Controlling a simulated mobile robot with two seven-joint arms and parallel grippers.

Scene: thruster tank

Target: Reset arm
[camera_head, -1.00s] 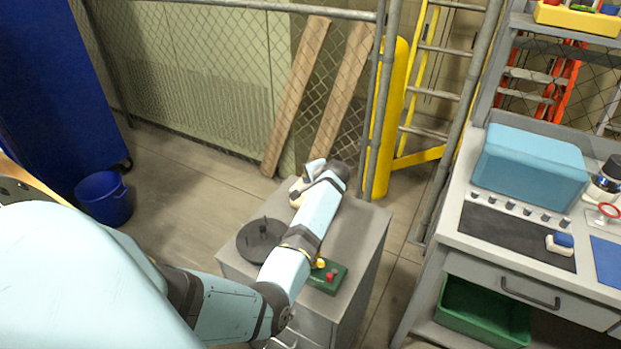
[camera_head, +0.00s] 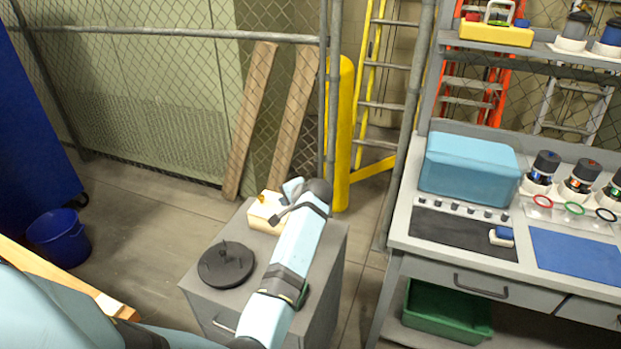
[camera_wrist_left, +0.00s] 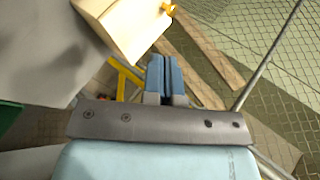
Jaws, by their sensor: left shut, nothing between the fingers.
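My left arm reaches in from the lower left over a grey cabinet (camera_head: 225,312). Its gripper (camera_head: 291,188) is near the cabinet's back edge, beside and above a cream box (camera_head: 264,212) with a yellow knob. In the left wrist view the two blue fingers (camera_wrist_left: 165,78) are together with nothing between them. The cream box (camera_wrist_left: 128,25) shows there just above and left of the fingertips, apart from them as far as I can tell. My right gripper is not in view.
A black round disc (camera_head: 226,265) lies on the cabinet, left of my forearm. A workbench (camera_head: 400,228) with a teal case (camera_head: 469,168) stands to the right. A wire fence, leaning planks (camera_head: 250,120) and a yellow post (camera_head: 341,135) are behind. A blue bucket (camera_head: 60,238) is on the floor.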

